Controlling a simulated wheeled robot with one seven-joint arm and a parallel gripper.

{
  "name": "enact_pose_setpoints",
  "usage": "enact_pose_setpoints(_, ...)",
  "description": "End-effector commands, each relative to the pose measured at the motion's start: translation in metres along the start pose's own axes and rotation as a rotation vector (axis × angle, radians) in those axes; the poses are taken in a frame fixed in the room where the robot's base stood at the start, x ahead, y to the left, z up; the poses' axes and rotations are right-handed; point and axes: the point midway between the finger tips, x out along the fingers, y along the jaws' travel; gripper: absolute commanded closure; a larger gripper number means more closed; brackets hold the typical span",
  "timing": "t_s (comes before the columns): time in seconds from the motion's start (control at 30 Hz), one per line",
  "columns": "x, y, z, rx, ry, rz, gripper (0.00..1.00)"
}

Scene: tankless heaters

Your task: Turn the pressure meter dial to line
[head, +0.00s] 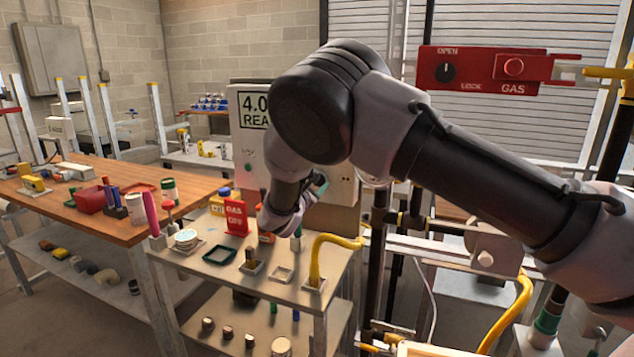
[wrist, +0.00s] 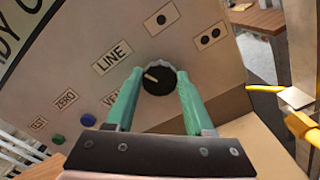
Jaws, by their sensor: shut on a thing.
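The pressure meter (head: 247,160) is a pale box with a "4.0 REA…" display, mostly behind my arm in the head view. In the wrist view its face (wrist: 75,80) fills much of the picture. The black round dial (wrist: 159,80) sits between the two green fingers of my gripper (wrist: 158,88), which are shut on its sides. Its pale pointer mark points left and slightly up, toward the LINE label (wrist: 112,57). A VENT label (wrist: 110,99) is partly hidden by the left finger. In the head view my arm hides the dial, and only a bit of green finger (head: 320,185) shows.
A ZERO label (wrist: 66,99), a blue button (wrist: 88,120) and a green button (wrist: 58,139) lie left of the dial. A red gas lock panel (head: 485,70) is at upper right.

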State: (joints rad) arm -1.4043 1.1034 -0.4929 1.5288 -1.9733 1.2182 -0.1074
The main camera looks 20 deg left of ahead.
Motion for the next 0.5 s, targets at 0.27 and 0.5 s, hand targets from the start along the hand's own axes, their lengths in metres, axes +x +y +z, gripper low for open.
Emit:
enact_pose_setpoints(0.27,-0.0001,-0.0003,-0.0001,0.030,0.000,0.000,1.00)
enact_pose_setpoints(0.5,-0.0002,-0.0003,-0.0001,0.030,0.000,-0.001,1.00)
